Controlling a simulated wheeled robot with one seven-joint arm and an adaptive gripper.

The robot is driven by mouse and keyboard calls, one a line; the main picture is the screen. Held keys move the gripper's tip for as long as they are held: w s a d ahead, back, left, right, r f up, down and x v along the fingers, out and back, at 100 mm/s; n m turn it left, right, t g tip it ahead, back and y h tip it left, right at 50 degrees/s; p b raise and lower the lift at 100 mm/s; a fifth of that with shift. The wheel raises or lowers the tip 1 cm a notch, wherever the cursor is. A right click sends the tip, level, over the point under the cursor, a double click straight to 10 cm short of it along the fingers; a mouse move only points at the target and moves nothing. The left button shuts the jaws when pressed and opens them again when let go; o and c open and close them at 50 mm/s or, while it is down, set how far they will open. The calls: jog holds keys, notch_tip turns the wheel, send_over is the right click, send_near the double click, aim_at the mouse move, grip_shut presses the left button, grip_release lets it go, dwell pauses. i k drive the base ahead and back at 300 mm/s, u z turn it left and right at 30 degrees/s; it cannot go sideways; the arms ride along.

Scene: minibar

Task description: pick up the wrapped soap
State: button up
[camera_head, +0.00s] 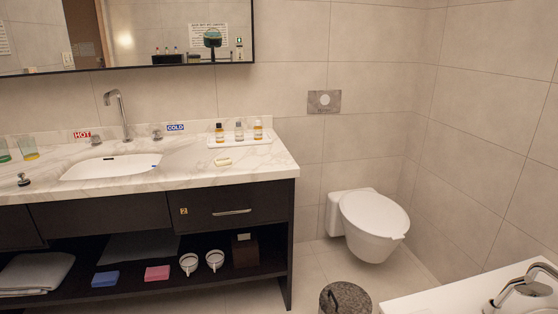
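A small cream-coloured, roundish bar (222,161) lies on the marble counter (258,165), right of the sink and in front of the tray of bottles. It looks like the wrapped soap, but it is too small to tell its wrapping. A blue block (105,279) and a pink block (157,273) lie on the dark lower shelf; I cannot tell what they are. My gripper is not in view.
A white tray (226,144) with 3 small bottles stands behind the cream bar. The sink (110,167) and faucet (118,112) are left. A toilet (373,222), a dark bin (345,298) and a white ledge with chrome fittings (455,301) stand right.

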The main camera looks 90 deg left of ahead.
aim_at(219, 162)
jog(key=u, duration=3.15)
